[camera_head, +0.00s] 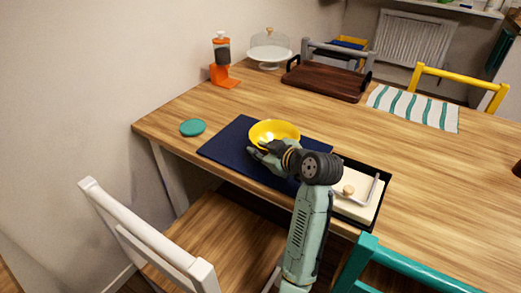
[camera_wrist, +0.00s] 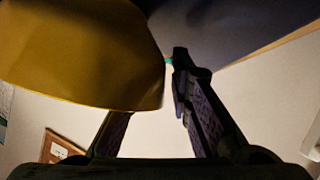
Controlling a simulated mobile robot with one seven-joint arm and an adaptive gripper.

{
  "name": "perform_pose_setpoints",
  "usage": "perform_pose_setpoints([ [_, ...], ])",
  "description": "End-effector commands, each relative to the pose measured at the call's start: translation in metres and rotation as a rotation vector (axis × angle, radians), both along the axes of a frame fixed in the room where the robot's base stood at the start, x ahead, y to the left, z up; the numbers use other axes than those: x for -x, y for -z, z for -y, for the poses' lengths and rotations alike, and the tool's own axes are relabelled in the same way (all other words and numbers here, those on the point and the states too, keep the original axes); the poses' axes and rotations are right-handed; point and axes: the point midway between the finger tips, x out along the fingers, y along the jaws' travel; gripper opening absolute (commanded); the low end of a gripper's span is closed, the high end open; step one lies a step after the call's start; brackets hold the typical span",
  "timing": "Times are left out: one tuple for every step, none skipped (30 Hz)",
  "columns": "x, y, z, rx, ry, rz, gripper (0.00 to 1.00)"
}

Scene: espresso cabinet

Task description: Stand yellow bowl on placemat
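The yellow bowl (camera_head: 273,130) appears upright over the navy placemat (camera_head: 224,147), near its back edge; the gripper hides part of its base, so I cannot tell if it rests on the mat. My gripper (camera_head: 262,152) is at the bowl's front side. In the wrist view the bowl (camera_wrist: 75,55) fills the upper left and hides the end of one finger. My gripper (camera_wrist: 165,85) shows its fingers apart, with a narrow gap between the bowl's edge and the right fingertip. The placemat (camera_wrist: 215,25) shows behind.
A teal coaster (camera_head: 192,127) lies left of the placemat. A black tray (camera_head: 368,221) with a pale block stands right of it. A brown tray (camera_head: 325,80), cake dome (camera_head: 269,50) and orange dispenser (camera_head: 222,65) stand at the back. A white chair (camera_head: 150,235) stands in front.

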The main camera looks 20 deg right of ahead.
Motion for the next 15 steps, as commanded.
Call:
perform_pose_setpoints([
  [0.0000, 0.0005, 0.0002, 0.000, 0.001, -0.001, 0.25],
  [0.0000, 0.0005, 0.0002, 0.000, 0.001, -0.001, 0.27],
  [0.0000, 0.0005, 0.0002, 0.000, 0.001, -0.001, 0.29],
  [0.0000, 0.0005, 0.0002, 0.000, 0.001, -0.001, 0.32],
  [0.0000, 0.0005, 0.0002, 0.000, 0.001, -0.001, 0.34],
  [0.0000, 0.0005, 0.0002, 0.000, 0.001, -0.001, 0.34],
  [0.0000, 0.0004, 0.0002, 0.000, 0.001, -0.001, 0.34],
  [0.0000, 0.0004, 0.0002, 0.000, 0.001, -0.001, 0.34],
  [0.0000, 0.0004, 0.0002, 0.000, 0.001, -0.001, 0.34],
  [0.0000, 0.0004, 0.0002, 0.000, 0.001, -0.001, 0.34],
  [0.0000, 0.0004, 0.0002, 0.000, 0.001, -0.001, 0.34],
  [0.0000, 0.0003, 0.0001, 0.000, 0.001, -0.001, 0.34],
  [0.0000, 0.0000, 0.0001, 0.000, 0.001, -0.001, 0.34],
  [0.0000, -0.0008, 0.0001, 0.000, 0.001, -0.001, 0.34],
  [-0.0001, -0.0031, 0.0002, 0.000, 0.000, -0.001, 0.34],
])
